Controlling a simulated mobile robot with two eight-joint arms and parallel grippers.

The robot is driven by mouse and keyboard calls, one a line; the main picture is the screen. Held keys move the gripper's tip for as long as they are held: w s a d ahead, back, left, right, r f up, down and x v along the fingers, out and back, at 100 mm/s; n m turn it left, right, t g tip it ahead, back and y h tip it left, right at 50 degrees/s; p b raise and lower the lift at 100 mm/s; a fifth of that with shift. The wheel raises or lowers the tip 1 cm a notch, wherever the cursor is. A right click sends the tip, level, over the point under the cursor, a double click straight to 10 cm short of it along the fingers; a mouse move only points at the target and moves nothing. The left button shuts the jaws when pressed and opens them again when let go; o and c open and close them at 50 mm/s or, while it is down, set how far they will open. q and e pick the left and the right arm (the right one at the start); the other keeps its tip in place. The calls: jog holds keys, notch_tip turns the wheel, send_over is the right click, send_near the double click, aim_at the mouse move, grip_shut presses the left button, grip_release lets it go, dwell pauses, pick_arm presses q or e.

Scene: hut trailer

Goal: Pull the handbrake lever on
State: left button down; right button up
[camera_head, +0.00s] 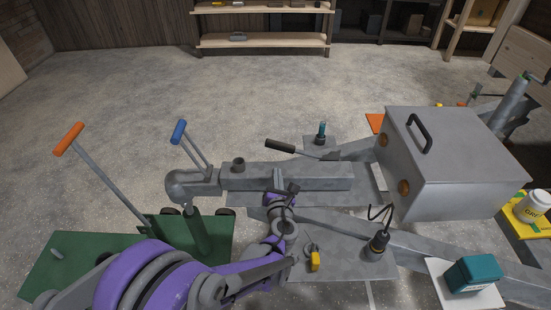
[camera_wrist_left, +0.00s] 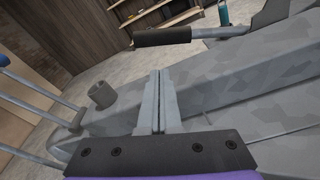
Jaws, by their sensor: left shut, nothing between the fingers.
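The handbrake lever (camera_head: 294,149), a grey rod with a black grip, lies low and nearly level above the far side of the trailer drawbar (camera_head: 320,177). In the left wrist view its black grip (camera_wrist_left: 162,37) shows beyond the fingertips, with a gap of drawbar and floor between. My left gripper (camera_head: 279,176) is over the near side of the drawbar, short of the lever and apart from it. Its two fingers (camera_wrist_left: 160,77) are together with nothing between them. My right gripper is in neither view.
A blue-handled lever (camera_head: 178,131) stands on the coupling at left, beside an orange-handled trolley (camera_head: 69,138). A blue-green bottle (camera_head: 321,132) stands near the handbrake's pivot end. A large grey box (camera_head: 450,175) blocks the right. Floor beyond the drawbar is free.

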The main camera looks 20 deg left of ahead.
aim_at(277, 149)
pick_arm(q)
jog(key=b+x, duration=0.1)
jog(key=x, duration=0.9)
jog(key=shift+b, duration=0.35)
jog(key=shift+d+r+m+p, duration=0.15)
jog(key=shift+r+m+p, duration=0.15)
jog(key=shift+r, duration=0.35)
jog(key=shift+d+r+m+p, duration=0.2)
jog(key=shift+r+p, duration=0.1)
jog(key=shift+r, duration=0.35)
jog(key=w+d+r+m+p, duration=0.2)
jog(key=d+r+m+p, duration=0.1)
jog(key=d+r, duration=0.4)
jog(key=w+d+r+m+y+p, duration=0.1)
jog(key=w+d+r+m+p, duration=0.1)
jog(key=d+r, duration=0.5)
jog(key=shift+w+d+m+p, duration=0.2)
jog(key=shift+d+m+p, duration=0.25)
jog(key=shift+d+m, duration=0.05)
